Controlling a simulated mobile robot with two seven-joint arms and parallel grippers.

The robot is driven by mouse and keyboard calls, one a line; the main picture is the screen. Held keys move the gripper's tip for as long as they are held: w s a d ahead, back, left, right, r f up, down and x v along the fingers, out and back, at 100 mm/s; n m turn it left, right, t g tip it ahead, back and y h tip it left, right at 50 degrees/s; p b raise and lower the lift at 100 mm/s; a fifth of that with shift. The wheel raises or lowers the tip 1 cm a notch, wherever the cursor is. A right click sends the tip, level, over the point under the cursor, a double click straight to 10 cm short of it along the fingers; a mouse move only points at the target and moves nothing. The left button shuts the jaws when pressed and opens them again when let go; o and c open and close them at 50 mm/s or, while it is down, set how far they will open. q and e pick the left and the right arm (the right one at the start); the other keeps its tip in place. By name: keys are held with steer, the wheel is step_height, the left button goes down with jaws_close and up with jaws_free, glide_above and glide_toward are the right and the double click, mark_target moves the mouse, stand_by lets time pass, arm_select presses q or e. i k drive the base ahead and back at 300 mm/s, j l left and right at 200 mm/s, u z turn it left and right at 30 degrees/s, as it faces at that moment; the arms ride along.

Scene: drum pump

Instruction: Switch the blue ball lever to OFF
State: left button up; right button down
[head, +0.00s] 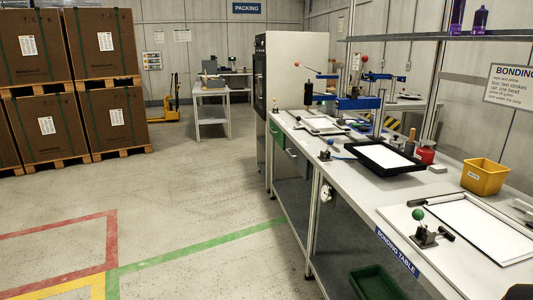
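The blue ball lever (330,142) is small and far off, on the long bonding table. Its little blue ball sits just above a dark base (325,156) near the table's left edge, left of a black-rimmed tray. At this size I cannot tell which position the lever is in, and no ON or OFF marking is readable. Neither of my grippers can be made out. A small dark shape (520,292) is cut off at the bottom right edge, and I cannot tell what it is.
A green ball lever (418,215) stands nearer on the bonding table (385,205), beside a white framed panel (490,226). The black-rimmed tray (363,154), a red container (426,156) and a yellow bin (484,177) are there too. Open floor (200,210) lies left of the table.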

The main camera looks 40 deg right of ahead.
mark_target(331, 142)
steer(key=i+l+z, duration=0.15)
steer(key=i+z, duration=0.7)
steer(key=i, duration=0.25)
steer(key=i+l+z, duration=0.1)
steer(key=i, duration=0.45)
steer(key=l, duration=0.1)
